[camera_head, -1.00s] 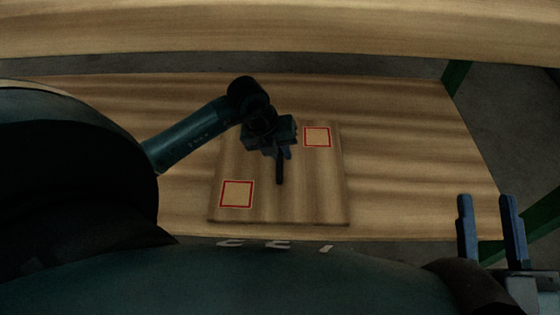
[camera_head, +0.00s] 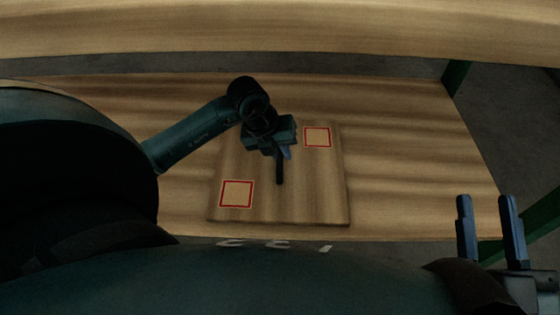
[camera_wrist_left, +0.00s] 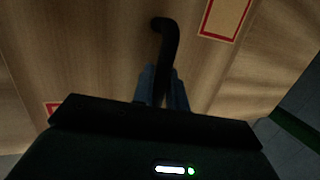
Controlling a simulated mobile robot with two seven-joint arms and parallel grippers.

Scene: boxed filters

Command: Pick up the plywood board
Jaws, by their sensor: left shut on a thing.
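The plywood board (camera_head: 300,205) lies flat on the lower wooden surface in the head view. It has two red-outlined squares, one at its lower left (camera_head: 237,194) and one at its upper right (camera_head: 317,137). A dark handle (camera_head: 280,175) stands at its middle. My left gripper (camera_head: 284,154) is over the board and shut on this handle. In the left wrist view, the blue fingers (camera_wrist_left: 162,88) close around the handle (camera_wrist_left: 168,38), whose curved end shows beyond them. My right gripper (camera_head: 490,222) is open and empty at the lower right, away from the board.
The lower wooden surface (camera_head: 410,150) is bare around the board, with free room to the right. A second wooden surface (camera_head: 280,28) crosses the top of the head view. A green support (camera_head: 456,76) stands at the right, with grey floor (camera_head: 510,115) beyond.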

